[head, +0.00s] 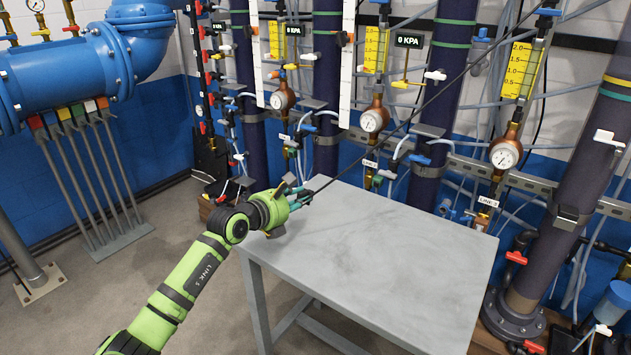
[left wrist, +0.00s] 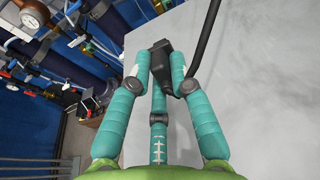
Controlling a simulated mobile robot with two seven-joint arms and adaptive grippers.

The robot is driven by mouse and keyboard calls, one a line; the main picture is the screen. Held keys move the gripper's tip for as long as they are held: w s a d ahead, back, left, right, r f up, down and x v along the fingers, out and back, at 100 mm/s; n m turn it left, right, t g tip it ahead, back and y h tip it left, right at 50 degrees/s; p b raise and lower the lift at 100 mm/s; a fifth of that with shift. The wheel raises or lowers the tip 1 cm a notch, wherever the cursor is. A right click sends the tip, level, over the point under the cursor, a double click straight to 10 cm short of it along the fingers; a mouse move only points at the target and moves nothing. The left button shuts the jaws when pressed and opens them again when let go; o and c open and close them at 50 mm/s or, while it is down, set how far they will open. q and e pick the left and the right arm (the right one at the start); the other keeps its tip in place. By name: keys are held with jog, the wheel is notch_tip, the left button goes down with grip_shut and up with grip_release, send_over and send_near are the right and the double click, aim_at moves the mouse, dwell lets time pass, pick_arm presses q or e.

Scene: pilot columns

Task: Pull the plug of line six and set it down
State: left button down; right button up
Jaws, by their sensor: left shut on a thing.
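My left gripper (head: 303,194) is over the left back part of the grey table (head: 400,265). In the left wrist view its teal fingers (left wrist: 161,85) are shut around a black plug (left wrist: 161,57). A black cable (left wrist: 208,45) runs from the plug side up out of that view. In the head view a thin black cable (head: 440,92) rises from the gripper to the upper right. The fingers mostly hide the plug in the head view. I cannot tell whether it touches the table. My right gripper is not in view.
Dark vertical columns (head: 327,80) with gauges (head: 374,119), yellow scales (head: 522,70) and line labels stand behind the table. Small valves and hoses crowd the space there. A blue pipe (head: 60,75) is at the left. The tabletop's middle and front are bare.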

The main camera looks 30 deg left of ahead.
aim_at(293, 237)
pick_arm(q)
jog(key=shift+s+a+f+b, duration=0.25)
jog(key=shift+s+f, duration=0.1)
jog(key=shift+f, duration=0.15)
jog(key=shift+s+a+f+b, duration=0.1)
jog(key=shift+s+a+f, duration=0.2)
jog(key=shift+f, duration=0.2)
notch_tip(293, 237, down, 2)
jog(key=shift+d+f+b, duration=0.1)
jog(key=shift+f+b, duration=0.1)
jog(key=shift+b, duration=0.95)
jog(key=shift+f+b, duration=1.15)
jog(key=shift+f, duration=0.3)
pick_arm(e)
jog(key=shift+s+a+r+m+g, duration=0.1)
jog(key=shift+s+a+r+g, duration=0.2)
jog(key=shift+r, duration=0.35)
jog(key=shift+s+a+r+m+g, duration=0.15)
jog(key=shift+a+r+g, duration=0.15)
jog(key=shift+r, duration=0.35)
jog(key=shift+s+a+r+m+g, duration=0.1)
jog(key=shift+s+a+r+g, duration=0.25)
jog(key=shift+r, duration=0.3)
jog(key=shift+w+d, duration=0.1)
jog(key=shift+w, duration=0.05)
pick_arm(q)
jog(key=shift+f+b, duration=0.35)
jog(key=shift+f, duration=0.05)
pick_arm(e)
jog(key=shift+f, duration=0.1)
